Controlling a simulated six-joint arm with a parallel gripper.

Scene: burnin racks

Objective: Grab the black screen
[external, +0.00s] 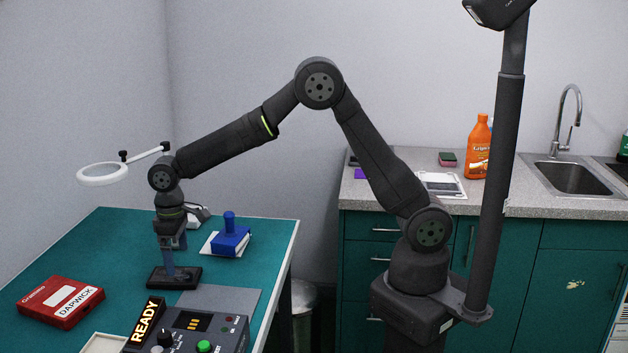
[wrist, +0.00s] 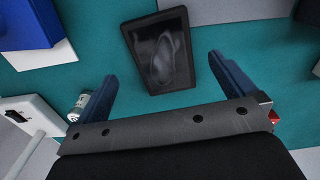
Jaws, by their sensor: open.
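The black screen (external: 174,277) lies flat on the green table in the external view, directly below my gripper (external: 172,262). In the wrist view the screen (wrist: 158,50) is a dark rectangle with a grey glossy face, slightly tilted in the picture. My gripper (wrist: 166,78) shows there with two blue fingers spread wide, one on each side of the screen's near end. The fingers are open and nothing is between them in their grasp. I cannot tell how far the fingertips are above the table.
A blue block with a knob (external: 230,238) sits on a white sheet behind the screen. A red box (external: 62,302) lies at the left. A control box with a READY sign (external: 190,330) stands in front, beside a grey mat (external: 222,299).

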